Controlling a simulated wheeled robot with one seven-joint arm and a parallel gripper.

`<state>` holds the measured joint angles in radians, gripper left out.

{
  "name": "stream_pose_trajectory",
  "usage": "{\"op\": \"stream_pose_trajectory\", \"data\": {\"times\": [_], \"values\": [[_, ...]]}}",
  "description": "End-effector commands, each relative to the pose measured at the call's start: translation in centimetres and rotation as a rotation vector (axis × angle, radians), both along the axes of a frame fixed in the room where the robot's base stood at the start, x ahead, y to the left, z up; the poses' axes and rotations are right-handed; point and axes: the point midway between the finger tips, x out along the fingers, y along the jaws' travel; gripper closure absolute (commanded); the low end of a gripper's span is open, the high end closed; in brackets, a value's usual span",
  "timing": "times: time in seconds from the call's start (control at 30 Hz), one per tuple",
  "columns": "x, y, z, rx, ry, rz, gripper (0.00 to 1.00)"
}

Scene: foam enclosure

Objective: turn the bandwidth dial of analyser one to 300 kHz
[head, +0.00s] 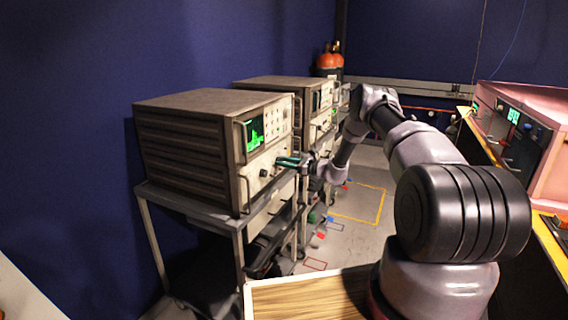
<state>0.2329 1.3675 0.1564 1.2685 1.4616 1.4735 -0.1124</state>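The nearest analyser (185,142) is a brown-grey box with a lit green screen (255,135) and a pale front panel with small buttons and knobs. I cannot read any label that says it is analyser one. My gripper (286,161) has teal fingers that point left at the lower right part of this panel, at or very close to it. The fingers lie near each other, and I cannot tell whether they hold a dial. A dark knob (264,172) shows left of the fingertips. The bandwidth dial's markings are too small to read.
A second similar analyser (270,83) stands behind the first. Both rest on metal-framed stands (190,204). Orange gas cylinders (327,62) stand in the far corner. A pink-topped unit (530,110) is on a bench at right. Open floor (352,185) with coloured markings lies between.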

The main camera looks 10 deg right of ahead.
Motion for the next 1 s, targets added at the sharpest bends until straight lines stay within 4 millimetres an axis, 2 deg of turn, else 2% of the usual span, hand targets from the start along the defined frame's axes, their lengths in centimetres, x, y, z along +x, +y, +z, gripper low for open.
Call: {"op": "stream_pose_trajectory", "data": {"times": [0.37, 1.0], "values": [[-0.01, -0.04, -0.01, 0.028, 0.038, 0.000, 1.00], [-0.02, -0.07, -0.05, 0.298, 0.410, -0.001, 1.00]]}}
